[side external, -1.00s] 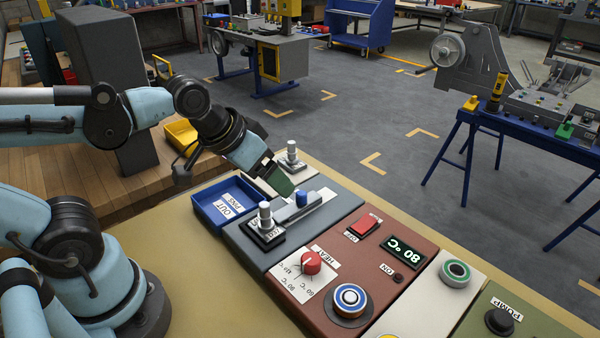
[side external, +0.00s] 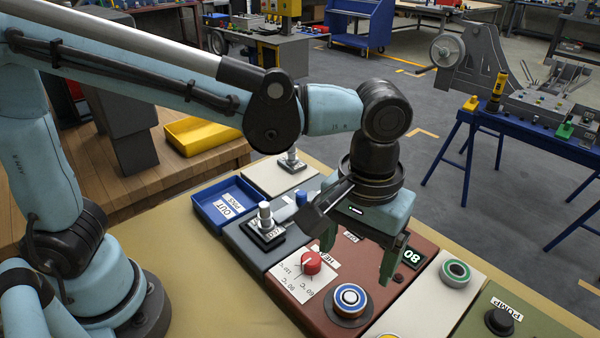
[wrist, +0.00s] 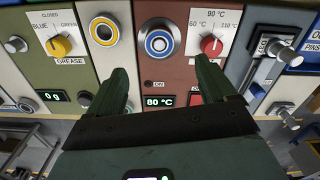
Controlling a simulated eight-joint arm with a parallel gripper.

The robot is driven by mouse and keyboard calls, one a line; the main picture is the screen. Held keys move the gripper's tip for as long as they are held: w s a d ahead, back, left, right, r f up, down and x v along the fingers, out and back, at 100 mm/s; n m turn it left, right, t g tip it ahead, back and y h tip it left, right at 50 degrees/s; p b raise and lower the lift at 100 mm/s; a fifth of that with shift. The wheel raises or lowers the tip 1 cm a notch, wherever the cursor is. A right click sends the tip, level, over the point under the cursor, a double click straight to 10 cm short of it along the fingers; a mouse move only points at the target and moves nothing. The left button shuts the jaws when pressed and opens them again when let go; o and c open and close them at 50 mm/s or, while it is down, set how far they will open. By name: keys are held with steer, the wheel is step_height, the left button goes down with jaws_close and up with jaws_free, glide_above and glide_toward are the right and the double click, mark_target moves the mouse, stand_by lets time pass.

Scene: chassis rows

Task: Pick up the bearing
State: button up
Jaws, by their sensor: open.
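A round, blue-and-white ringed piece with a metallic rim, which looks like the bearing (side external: 350,298), sits on the red-brown heating panel (side external: 325,318). It also shows in the wrist view (wrist: 158,42), upper middle, beyond my fingertips. My gripper (side external: 358,258) points down above the panel, behind the ringed piece in the side view. Its green fingers are spread, with nothing between them; in the wrist view the gripper (wrist: 161,68) is also open and empty. No contact with the piece shows.
A red knob (side external: 311,263) stands close by, and a display (wrist: 159,101) reads 80 °C. A green ring (side external: 455,272) sits on the beige panel alongside. Upright posts (side external: 265,215) and a blue tray (side external: 228,202) lie to the left.

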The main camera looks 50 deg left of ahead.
mark_target(350, 296)
steer(key=shift+w+f, duration=0.2)
steer(key=shift+f, duration=4.7)
steer(key=shift+c, duration=0.5)
steer(key=c, duration=1.1)
